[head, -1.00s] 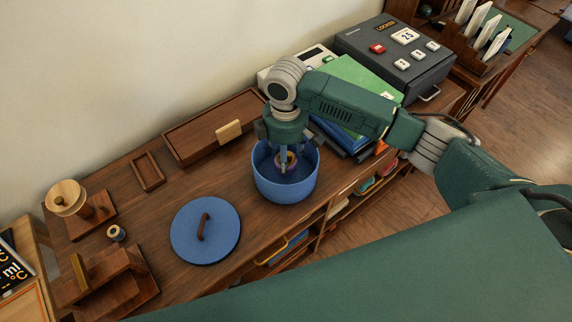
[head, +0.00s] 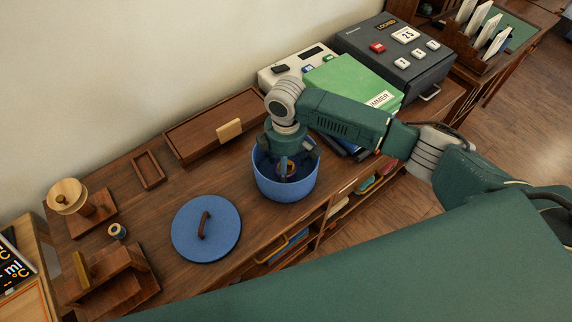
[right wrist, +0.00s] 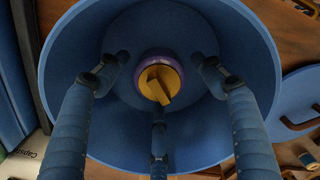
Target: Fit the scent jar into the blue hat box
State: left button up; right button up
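The blue hat box (head: 287,188) stands open on the wooden desk. The scent jar, purple with a gold top (right wrist: 160,78), is inside the box and appears to rest near the middle of its floor. My right gripper (head: 289,172) reaches down into the box from above. In the right wrist view its fingers (right wrist: 160,80) are spread around the jar, with visible gaps between the side fingertips and the jar. In the head view the fingers and box wall hide much of the jar. My left gripper is not in view.
The round blue lid (head: 222,238) with a brown handle lies left of the box. A green folder (head: 345,83) and a dark locked box (head: 395,60) are behind right. The desk's front edge is close to the box.

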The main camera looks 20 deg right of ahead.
notch_tip(320, 180, up, 12)
jog(key=shift+r+b, duration=0.2)
jog(key=shift+b, duration=0.2)
dwell(0.7)
